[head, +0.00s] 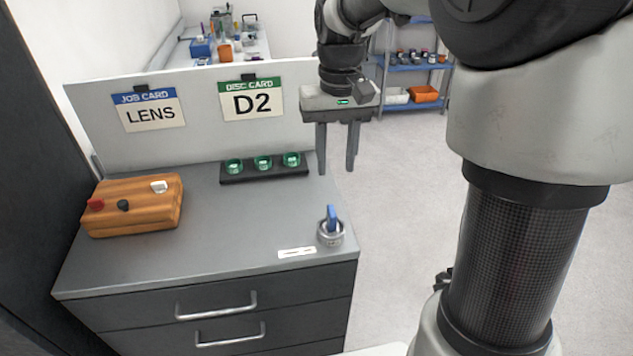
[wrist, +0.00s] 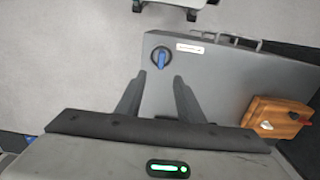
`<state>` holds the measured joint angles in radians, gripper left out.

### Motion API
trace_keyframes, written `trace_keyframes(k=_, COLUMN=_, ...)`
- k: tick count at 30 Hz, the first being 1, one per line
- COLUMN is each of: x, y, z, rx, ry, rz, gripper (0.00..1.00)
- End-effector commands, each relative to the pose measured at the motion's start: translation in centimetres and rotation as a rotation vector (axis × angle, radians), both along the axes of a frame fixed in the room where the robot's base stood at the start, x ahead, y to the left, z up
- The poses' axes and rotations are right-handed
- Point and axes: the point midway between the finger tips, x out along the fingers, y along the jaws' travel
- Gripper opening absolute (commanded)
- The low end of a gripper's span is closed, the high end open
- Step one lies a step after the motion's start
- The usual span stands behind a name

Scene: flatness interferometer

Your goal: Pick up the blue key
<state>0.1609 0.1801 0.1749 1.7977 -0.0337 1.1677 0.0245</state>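The blue key (head: 332,218) stands upright in a round grey switch (head: 331,238) near the right front corner of the grey cabinet top. In the wrist view the blue key (wrist: 161,60) shows from above, on the round switch just past my fingertips. My gripper (head: 337,168) hangs at the back right edge of the cabinet top, above and behind the key. In the wrist view my gripper (wrist: 157,82) has its two fingers apart with nothing between them. It is not touching the key.
A white label (head: 297,252) lies beside the switch. A black tray (head: 264,170) with three green discs sits at the back. A wooden box (head: 133,204) with several small knobs is at left. A white panel (head: 200,75) carries two cards. The middle of the top is clear.

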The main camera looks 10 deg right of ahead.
Motion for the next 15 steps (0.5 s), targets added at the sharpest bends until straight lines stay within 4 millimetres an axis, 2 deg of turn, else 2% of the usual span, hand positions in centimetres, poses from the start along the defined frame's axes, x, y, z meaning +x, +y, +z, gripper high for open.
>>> trace_keyframes(k=1, x=-0.1, y=0.0, z=-1.4, rx=0.0, ry=0.005, rz=0.0, gripper=0.34)
trace_keyframes(k=9, x=-0.1, y=0.0, z=-7.2, rx=0.0, ry=0.004, rz=0.0, gripper=0.34)
trace_keyframes(k=15, x=-0.1, y=0.0, z=-9.6, rx=0.0, ry=0.001, rz=0.001, gripper=0.34)
